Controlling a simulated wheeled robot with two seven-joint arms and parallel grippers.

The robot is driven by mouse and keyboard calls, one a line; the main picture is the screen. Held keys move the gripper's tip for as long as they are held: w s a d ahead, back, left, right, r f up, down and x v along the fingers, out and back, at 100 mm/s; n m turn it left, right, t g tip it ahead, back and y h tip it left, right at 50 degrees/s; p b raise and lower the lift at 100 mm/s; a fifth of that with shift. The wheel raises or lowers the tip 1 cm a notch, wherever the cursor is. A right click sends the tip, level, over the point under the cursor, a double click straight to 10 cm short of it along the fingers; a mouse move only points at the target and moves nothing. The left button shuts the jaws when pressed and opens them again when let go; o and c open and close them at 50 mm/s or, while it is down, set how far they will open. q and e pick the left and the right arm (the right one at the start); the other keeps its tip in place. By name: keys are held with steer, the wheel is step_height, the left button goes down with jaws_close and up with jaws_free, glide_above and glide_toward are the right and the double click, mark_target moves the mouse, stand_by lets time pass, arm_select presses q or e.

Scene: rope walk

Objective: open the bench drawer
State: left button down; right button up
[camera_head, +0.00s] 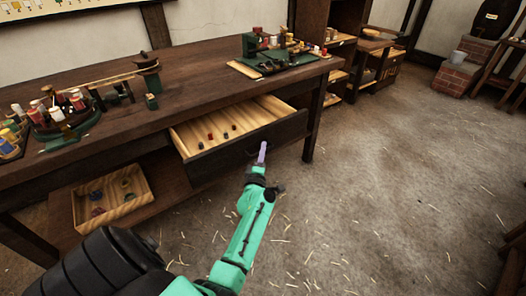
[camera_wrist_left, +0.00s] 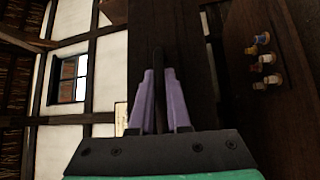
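The bench drawer (camera_head: 250,143) is pulled well out of the dark wooden bench (camera_head: 190,85), its pale interior showing with several small red and dark items inside. My left gripper (camera_head: 262,152) is at the middle of the drawer's dark front. In the left wrist view its purple fingers (camera_wrist_left: 163,100) stand close on both sides of a thin dark bar (camera_wrist_left: 159,75), which looks like the drawer handle. In the head view the handle is mostly hidden by the gripper. My right gripper is not in view.
Spools (camera_head: 60,110) and a green winding device (camera_head: 270,50) stand on the bench top. A shallow wooden tray (camera_head: 140,200) sits on the lower shelf. The straw-strewn floor (camera_head: 390,180) to the right is clear. Brick steps (camera_head: 465,68) stand at the back right.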

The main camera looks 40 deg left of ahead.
arm_select(q)
steer(key=c, duration=0.9)
jaws_free()
steer(key=p+v, duration=0.3)
steer(key=v, duration=1.1)
steer(key=shift+s+d+f, duration=0.1)
steer(key=shift+s, duration=0.2)
